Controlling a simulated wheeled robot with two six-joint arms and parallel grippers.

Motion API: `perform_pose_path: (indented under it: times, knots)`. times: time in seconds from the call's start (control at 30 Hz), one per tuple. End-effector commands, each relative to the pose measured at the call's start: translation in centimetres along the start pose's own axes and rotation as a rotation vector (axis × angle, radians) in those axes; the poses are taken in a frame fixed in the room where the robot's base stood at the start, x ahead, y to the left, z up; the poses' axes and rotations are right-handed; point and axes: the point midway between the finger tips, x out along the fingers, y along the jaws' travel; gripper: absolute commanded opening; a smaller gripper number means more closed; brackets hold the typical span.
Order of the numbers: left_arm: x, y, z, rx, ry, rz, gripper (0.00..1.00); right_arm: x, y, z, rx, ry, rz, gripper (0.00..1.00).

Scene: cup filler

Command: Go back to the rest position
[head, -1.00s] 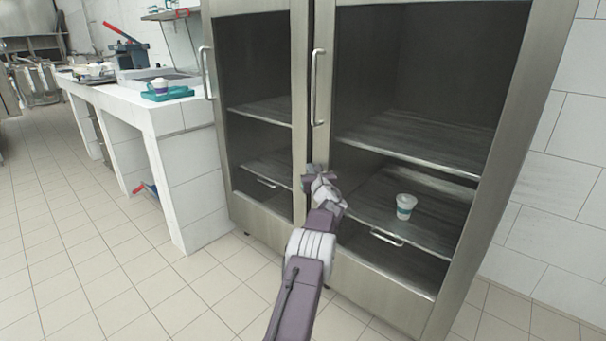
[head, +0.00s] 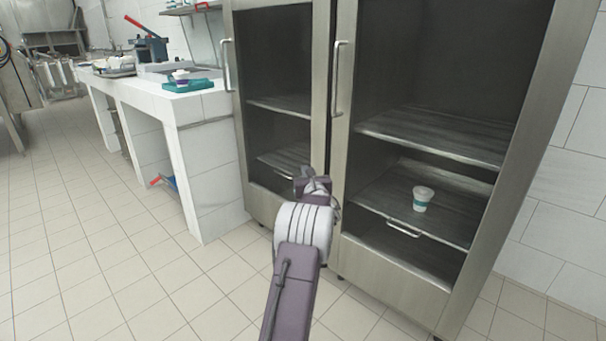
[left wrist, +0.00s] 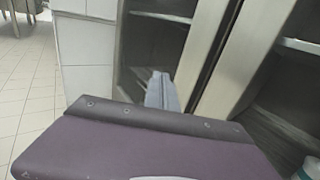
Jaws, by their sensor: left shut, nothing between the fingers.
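My left gripper (head: 314,186) is in front of the steel cabinet, near the post between its two bays. It is shut and empty. In the left wrist view its grey fingers (left wrist: 160,90) show together beyond my purple wrist housing. A white cup with a teal band (head: 421,199) stands upright on the lower shelf of the right bay, apart from the gripper. My right gripper is not in view.
The steel cabinet (head: 322,90) has vertical handles and dark shelves. A white tiled counter (head: 207,108) stands left of it, with a teal tray (head: 192,86) holding a cup (head: 180,76). The tiled floor (head: 100,260) at the left is clear.

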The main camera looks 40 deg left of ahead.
Motion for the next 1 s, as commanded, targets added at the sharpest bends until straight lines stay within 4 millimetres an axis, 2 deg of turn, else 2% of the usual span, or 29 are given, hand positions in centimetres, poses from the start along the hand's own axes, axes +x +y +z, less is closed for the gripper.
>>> perform_pose_path:
  times: [0.13, 0.53, 0.6, 0.67, 0.77, 0.8, 0.87, 0.9, 1.0]
  knots:
    - [-0.7, 1.0, 0.1, 0.001, 0.000, 0.000, 0.00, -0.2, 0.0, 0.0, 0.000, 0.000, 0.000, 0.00]
    - [-0.8, 1.0, 0.0, 0.000, 0.000, -0.001, 0.00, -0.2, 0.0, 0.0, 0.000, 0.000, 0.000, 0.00]
    - [-1.1, 0.0, 0.5, -0.001, -0.002, -0.017, 0.00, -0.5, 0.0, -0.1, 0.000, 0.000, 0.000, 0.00]
    - [-1.7, -1.6, 1.9, -0.007, -0.017, -0.043, 0.00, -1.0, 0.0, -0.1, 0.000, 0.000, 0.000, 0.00]
    - [-3.5, -5.3, 6.0, -0.027, -0.057, -0.107, 0.00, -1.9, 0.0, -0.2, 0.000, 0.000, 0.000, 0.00]
    - [-4.9, -7.0, 7.6, -0.039, -0.064, -0.137, 0.00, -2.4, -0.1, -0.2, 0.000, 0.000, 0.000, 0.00]
    - [-7.9, -9.0, 9.7, -0.109, -0.032, -0.156, 0.00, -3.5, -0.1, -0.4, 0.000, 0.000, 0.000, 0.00]
    - [-10.2, -9.5, 9.7, -0.186, 0.030, -0.140, 0.00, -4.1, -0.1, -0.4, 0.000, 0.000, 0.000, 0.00]
    - [-14.8, -9.1, 7.2, -0.375, 0.205, -0.062, 0.00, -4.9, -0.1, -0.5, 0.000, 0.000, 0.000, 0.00]
